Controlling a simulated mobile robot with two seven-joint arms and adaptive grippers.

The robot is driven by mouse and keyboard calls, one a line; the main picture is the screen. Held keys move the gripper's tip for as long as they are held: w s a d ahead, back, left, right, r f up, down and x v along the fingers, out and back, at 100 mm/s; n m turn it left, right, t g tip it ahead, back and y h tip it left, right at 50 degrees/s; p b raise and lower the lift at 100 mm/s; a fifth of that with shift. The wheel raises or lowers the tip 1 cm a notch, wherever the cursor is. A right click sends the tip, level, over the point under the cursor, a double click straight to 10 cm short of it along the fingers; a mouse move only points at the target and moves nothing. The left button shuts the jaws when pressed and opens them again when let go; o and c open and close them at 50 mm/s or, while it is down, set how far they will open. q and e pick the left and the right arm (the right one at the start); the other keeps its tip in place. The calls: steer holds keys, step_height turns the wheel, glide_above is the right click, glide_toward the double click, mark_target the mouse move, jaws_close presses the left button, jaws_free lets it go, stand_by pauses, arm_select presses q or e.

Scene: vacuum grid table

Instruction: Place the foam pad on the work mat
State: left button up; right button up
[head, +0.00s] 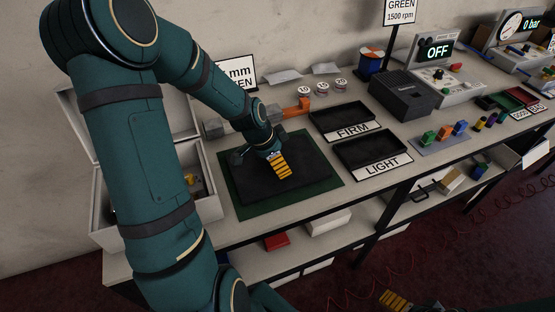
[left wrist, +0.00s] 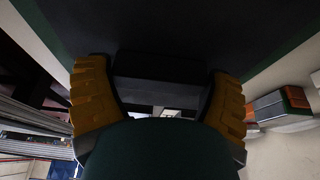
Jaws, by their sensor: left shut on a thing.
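The work mat (head: 239,207) lies on the table, green along its border with a large dark area inside. In the left wrist view its green edge (left wrist: 290,55) shows beside the dark surface. My left gripper (head: 283,170) points down over the dark middle of the mat. It is shut on a dark block, apparently the foam pad (left wrist: 165,66), seen between the yellow fingers in the left wrist view. In the head view the fingers hide this pad. I cannot tell whether it touches the mat. My right gripper (head: 396,300) shows only partly at the bottom edge.
Black trays labelled FIRM (head: 342,115) and LIGHT (head: 372,150) stand right of the mat. An orange and grey tool (head: 290,110) lies behind it. An open white box (head: 205,195) is at the left. A dark grey box (head: 405,95) stands further right.

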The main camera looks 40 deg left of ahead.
arm_select(q)
steer(key=shift+f, duration=0.15)
steer(key=o, duration=0.8)
steer(key=shift+r, duration=0.3)
steer(key=p+v, duration=0.2)
steer(key=v, duration=0.9)
steer(key=shift+s+a+r+p, duration=0.1)
steer(key=shift+s+r+p, duration=0.05)
steer(key=shift+r+p, duration=0.25)
steer(key=shift+f, duration=0.1)
